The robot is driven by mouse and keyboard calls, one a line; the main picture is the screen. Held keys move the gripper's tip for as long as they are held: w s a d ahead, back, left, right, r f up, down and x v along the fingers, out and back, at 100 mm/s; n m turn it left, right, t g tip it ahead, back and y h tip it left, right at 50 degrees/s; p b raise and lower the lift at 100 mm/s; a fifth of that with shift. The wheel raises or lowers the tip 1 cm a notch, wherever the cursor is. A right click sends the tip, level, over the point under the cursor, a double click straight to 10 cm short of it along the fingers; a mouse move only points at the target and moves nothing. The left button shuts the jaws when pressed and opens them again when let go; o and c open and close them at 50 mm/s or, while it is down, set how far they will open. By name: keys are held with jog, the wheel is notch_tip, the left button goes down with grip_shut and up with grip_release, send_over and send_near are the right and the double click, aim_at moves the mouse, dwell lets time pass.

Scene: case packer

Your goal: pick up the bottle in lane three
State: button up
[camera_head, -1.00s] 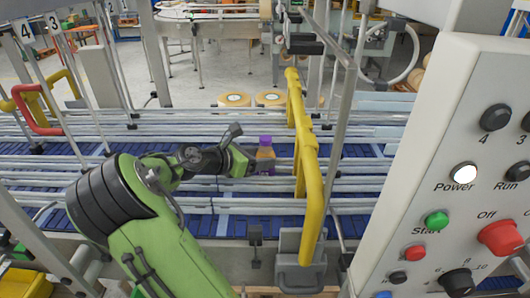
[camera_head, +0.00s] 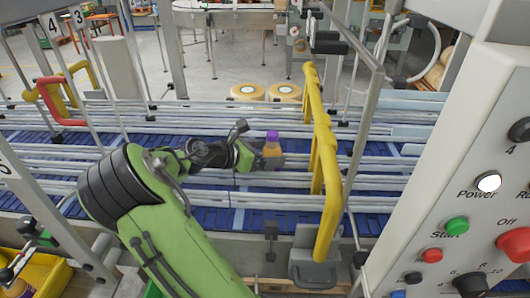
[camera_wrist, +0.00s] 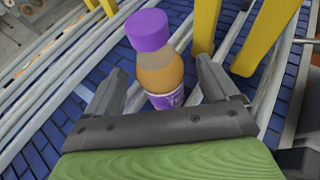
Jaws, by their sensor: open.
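The bottle (camera_head: 272,151) has a purple cap, orange contents and a purple label. It stands among the metal lane rails over the blue conveyor. My gripper (camera_head: 258,156) is at the bottle's left side in the head view. In the wrist view the bottle (camera_wrist: 155,58) stands between the two open grey fingers of my gripper (camera_wrist: 165,88), with its lower end partly hidden by the gripper body. I cannot tell whether either finger touches it.
A yellow guard bar (camera_head: 325,165) stands just right of the bottle, and its yellow posts show close behind the bottle in the wrist view (camera_wrist: 205,25). Metal rails (camera_head: 100,155) run along the blue conveyor (camera_head: 60,190). A control panel (camera_head: 460,200) fills the right side.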

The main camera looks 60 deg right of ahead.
jog(key=p+v, duration=0.2)
jog(key=v, duration=1.3)
jog(key=shift+a, duration=0.3)
jog(key=shift+w, duration=0.1)
